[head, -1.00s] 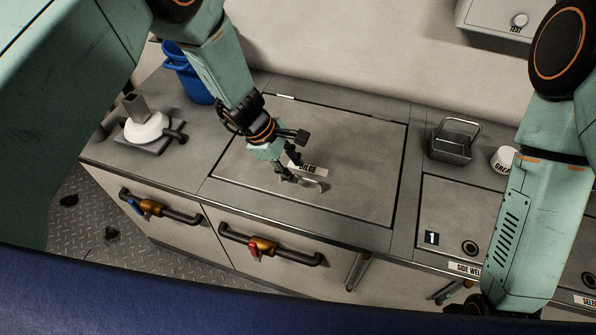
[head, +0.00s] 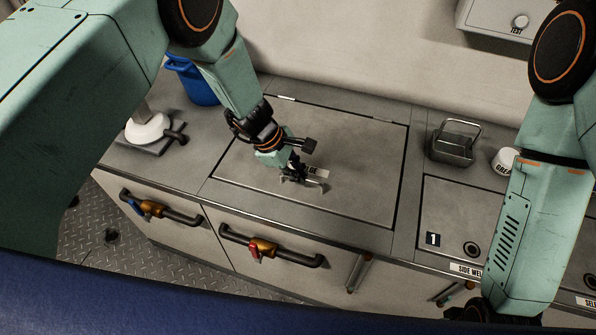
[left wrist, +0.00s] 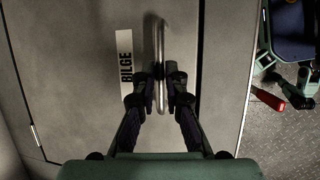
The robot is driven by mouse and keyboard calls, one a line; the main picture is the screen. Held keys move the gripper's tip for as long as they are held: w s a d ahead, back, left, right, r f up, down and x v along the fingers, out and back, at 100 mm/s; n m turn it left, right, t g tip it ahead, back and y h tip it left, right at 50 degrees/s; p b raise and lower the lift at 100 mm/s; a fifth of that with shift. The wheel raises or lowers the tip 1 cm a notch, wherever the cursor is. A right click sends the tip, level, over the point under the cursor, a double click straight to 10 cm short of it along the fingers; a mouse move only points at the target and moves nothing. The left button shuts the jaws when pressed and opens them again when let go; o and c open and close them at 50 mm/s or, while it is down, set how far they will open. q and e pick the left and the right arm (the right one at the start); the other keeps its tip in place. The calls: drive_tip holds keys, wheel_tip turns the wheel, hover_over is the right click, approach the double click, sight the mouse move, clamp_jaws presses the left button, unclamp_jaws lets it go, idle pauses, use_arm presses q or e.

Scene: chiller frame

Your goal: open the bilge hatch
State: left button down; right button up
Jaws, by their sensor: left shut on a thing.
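The bilge hatch (head: 365,165) is a grey square lid set flush in the counter, with hinges at its back edge. It lies closed. A label reading BILGE shows on it in the left wrist view (left wrist: 126,70). The metal bar handle (left wrist: 161,40) stands near the lid's front edge. My left gripper (left wrist: 160,92) is shut on the handle, a finger on each side of it; in the head view the gripper (head: 300,180) partly hides the handle and label. My right arm comes down at the right; its gripper at the bottom edge is mostly hidden.
A blue bucket (head: 193,82) and a white round fitting (head: 148,129) stand left of the hatch. A metal basket (head: 455,143) and a white grease tub (head: 505,160) stand to the right.

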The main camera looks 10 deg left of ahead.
idle(0.6)
use_arm(q)
drive_tip(key=shift+w+r+p, duration=0.15)
drive_tip(key=shift+r+p, duration=0.3)
drive_tip(key=shift+r, duration=0.1)
drive_tip(key=w+d+r+p, duration=0.1)
drive_tip(key=w+r+p, duration=0.2)
drive_tip(key=r, duration=0.5)
drive_tip(key=w+r+p, duration=0.4)
drive_tip(key=w+r, duration=0.1)
drive_tip(key=r, duration=0.4)
drive_tip(key=shift+w+d+r, duration=0.2)
drive_tip(key=shift+w+d, duration=0.05)
drive_tip(key=shift+d, duration=0.15)
